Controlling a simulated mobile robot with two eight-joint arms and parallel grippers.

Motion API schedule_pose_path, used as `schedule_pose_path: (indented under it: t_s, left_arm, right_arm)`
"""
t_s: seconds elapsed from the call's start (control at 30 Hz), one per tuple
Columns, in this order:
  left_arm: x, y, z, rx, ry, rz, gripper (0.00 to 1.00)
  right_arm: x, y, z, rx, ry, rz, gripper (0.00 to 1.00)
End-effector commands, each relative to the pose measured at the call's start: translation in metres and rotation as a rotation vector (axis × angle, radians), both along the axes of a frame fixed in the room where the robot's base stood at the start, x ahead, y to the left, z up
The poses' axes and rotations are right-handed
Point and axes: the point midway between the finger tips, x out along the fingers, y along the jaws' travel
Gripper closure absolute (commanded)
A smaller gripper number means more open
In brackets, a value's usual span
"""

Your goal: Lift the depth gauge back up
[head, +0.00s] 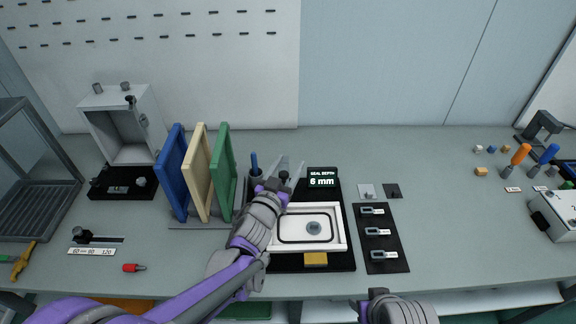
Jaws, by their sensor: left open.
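A small display reading "SEAL DEPTH 6 mm" (322,178) stands at the back of a black base plate (345,262). On the plate sits a white rectangular frame (340,240) with a dark seal line and a grey round disc (313,228) inside. A black knob (284,175), seemingly part of the depth gauge, shows at the back left of the plate. My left gripper (286,170) is open, its fingers around or beside the knob; I cannot tell whether they touch it. My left arm hides the frame's left side. Part of my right gripper (395,306) shows at the bottom edge, fingertips unclear.
Blue, cream and green upright panels (198,175) stand close left of my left gripper. A black mat (388,262) with several small gauge pieces lies right of the plate. A yellow block (315,259) lies at the plate's front.

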Motion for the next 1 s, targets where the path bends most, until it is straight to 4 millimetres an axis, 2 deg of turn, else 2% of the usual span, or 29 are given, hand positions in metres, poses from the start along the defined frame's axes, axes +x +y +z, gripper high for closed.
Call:
schedule_pose_path:
  t_s: [0.1,0.4,0.47,1.0]
  left_arm:
    - [-0.0002,0.0001,-0.0001,0.0,0.0,0.0,0.37]
    - [-0.0003,0.0003,0.0,0.0,0.0,0.0,0.91]
    - [-0.0003,0.0003,0.0,0.0,0.0,0.0,1.0]
    - [-0.0003,0.0004,0.0,0.0,0.0,0.0,1.0]
  right_arm:
    - [0.0,0.0,-0.0001,0.0,0.0,0.0,0.5]
    - [0.0,0.0,-0.0001,0.0,0.0,0.0,0.5]
    - [0.0,0.0,-0.0001,0.0,0.0,0.0,0.5]
    - [0.0,0.0,-0.0001,0.0,0.0,0.0,0.5]
